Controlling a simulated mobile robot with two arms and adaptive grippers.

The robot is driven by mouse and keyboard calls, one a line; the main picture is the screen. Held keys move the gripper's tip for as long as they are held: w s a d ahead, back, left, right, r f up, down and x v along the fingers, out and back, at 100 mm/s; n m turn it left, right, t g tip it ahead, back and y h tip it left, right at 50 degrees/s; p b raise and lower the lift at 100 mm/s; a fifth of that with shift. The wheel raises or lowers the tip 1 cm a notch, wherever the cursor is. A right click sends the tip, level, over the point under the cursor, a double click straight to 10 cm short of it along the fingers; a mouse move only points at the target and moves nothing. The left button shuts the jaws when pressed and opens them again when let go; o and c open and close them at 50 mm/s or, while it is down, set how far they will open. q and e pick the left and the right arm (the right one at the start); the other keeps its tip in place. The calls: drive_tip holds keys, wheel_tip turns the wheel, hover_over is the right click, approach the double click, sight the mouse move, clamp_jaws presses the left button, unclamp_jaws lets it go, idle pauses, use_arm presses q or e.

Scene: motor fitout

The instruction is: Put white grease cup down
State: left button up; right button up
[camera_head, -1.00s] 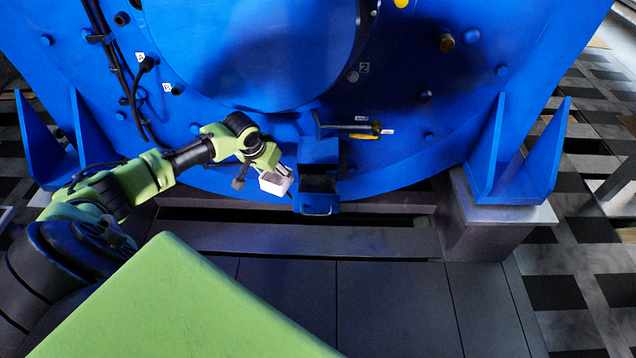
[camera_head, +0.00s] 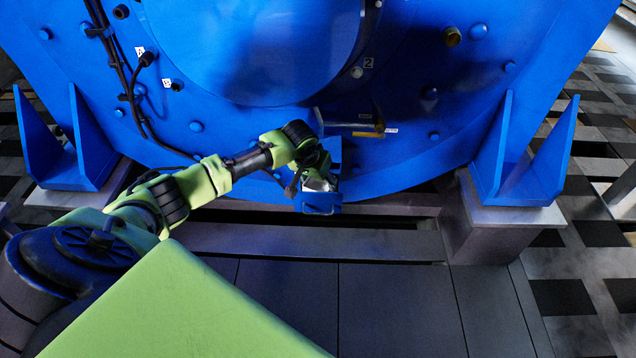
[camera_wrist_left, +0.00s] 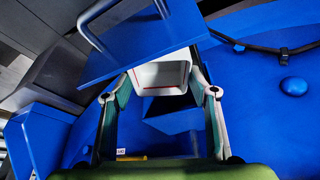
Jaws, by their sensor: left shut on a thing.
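The white grease cup (camera_head: 318,184) is at the end of my left arm, above or just inside the blue bin on the motor's lower front. In the left wrist view the white cup (camera_wrist_left: 158,70) is between the two fingers of my left gripper (camera_wrist_left: 160,88), which is shut on it. In the head view my left gripper (camera_head: 316,172) is partly hidden by its own wrist. The blue bin (camera_head: 321,206) has a metal handle on its front; the handled wall also shows in the wrist view (camera_wrist_left: 145,45). I cannot tell whether the cup touches the bin. My right gripper is not in view.
Black cables (camera_head: 128,90) run down the motor's left. Blue support brackets (camera_head: 525,165) stand at both sides. Open floor lies in front.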

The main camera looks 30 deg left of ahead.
use_arm(q)
drive_tip(key=o, duration=1.2)
